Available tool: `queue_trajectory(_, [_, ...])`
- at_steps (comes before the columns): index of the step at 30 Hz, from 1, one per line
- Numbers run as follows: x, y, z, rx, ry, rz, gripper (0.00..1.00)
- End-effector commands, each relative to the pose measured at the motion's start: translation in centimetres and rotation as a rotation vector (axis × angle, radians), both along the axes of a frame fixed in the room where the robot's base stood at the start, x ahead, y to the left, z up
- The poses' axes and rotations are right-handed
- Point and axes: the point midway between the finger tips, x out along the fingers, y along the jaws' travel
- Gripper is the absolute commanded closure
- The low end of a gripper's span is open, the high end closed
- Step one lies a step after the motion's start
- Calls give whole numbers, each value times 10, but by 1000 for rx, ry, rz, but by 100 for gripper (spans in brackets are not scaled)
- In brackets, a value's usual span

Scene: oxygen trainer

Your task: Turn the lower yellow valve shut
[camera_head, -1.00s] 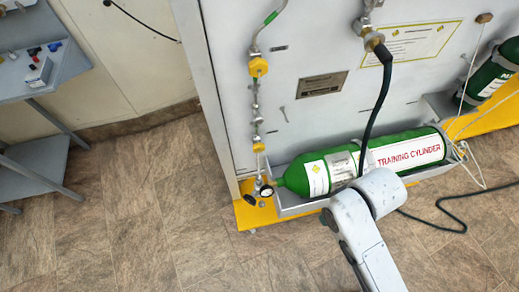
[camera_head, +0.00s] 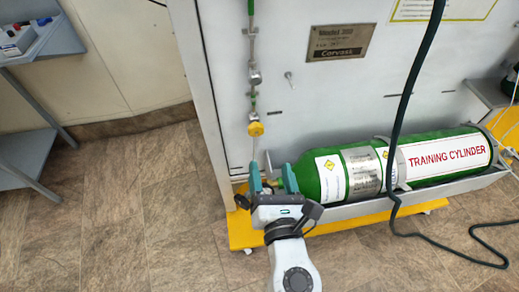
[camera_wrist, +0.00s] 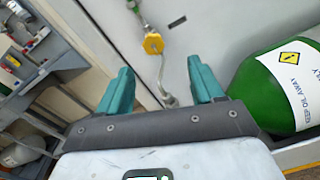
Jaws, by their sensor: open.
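A yellow valve (camera_head: 256,128) sits on the thin vertical pipe of the grey panel, under several metal fittings. It also shows in the wrist view (camera_wrist: 153,43), beyond the fingertips and between them. My gripper (camera_head: 270,168) has two teal fingers, spread apart with nothing between them. In the head view it is below the valve and a little to the right, in front of the left end of the green cylinder. It is apart from the valve in the wrist view (camera_wrist: 160,68). The pipe's lower end is partly hidden by my gripper in the head view.
A green training cylinder (camera_head: 330,175) lies in a grey tray close to the right of my gripper. A black hose (camera_head: 409,90) hangs in front of it. A yellow base (camera_head: 350,229) runs below. A grey shelf (camera_head: 60,42) stands at the left; the floor between is clear.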

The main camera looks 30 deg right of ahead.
Motion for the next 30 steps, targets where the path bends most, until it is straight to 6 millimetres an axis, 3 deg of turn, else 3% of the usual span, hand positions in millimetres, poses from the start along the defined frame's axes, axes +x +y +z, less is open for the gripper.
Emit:
queue_trajectory(3, [3,10,-2,-63,-3,31,33])
queue_trajectory(8, [19,5,0,-68,-5,31,33])
queue_trajectory(21, [89,-18,-1,-63,-4,30,33])
queue_trajectory(30, [104,-23,-1,-64,-2,30,33])
